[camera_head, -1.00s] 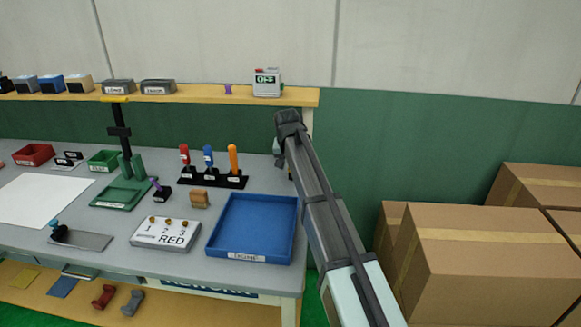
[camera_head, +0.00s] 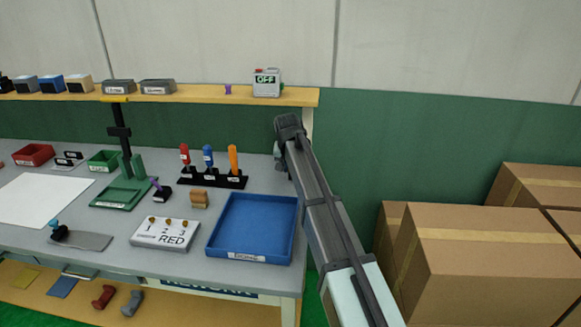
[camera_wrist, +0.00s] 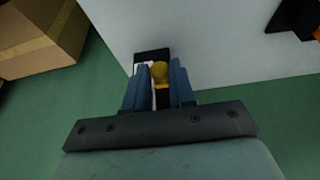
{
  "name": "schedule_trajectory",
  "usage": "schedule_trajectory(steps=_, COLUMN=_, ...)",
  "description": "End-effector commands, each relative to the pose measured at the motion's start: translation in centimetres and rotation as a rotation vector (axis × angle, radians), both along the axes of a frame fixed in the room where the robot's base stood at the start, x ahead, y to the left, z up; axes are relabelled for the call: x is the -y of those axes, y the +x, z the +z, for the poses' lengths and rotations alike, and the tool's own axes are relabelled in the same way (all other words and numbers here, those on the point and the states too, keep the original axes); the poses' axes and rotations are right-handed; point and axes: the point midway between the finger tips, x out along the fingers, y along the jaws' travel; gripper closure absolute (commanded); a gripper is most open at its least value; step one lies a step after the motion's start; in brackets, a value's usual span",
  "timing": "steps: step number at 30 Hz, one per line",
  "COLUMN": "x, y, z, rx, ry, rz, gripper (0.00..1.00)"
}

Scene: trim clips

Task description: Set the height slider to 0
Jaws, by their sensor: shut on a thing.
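The height slider shows in the wrist view as a yellow knob (camera_wrist: 159,71) on a dark and white plate (camera_wrist: 152,56) at the edge of the grey tabletop (camera_wrist: 210,45). My gripper (camera_wrist: 160,85) has its two blue fingers on either side of the knob and is shut on it. In the head view my gripper (camera_head: 281,160) is at the right end of the bench, mostly behind my own arm. The slider is hidden there, and I cannot read its scale or setting in either view.
A blue tray (camera_head: 213,245) lies near the bench's right edge, left of my arm. A rack of several upright tools (camera_head: 213,180) stands behind it. A shelf (camera_head: 200,97) runs above the back. Cardboard boxes (camera_head: 455,260) are stacked at the right.

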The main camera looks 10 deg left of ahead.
Motion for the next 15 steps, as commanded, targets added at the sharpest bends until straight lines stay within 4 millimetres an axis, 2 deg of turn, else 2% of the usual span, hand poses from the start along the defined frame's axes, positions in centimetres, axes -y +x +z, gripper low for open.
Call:
schedule_trajectory(steps=2, x=0.0, y=0.0, z=0.01, rx=0.0, ry=0.0, rz=0.0, gripper=1.0)
schedule_trajectory(steps=15, x=0.01, y=-0.02, z=-0.19, rx=-0.001, ry=0.0, rz=0.0, gripper=1.0)
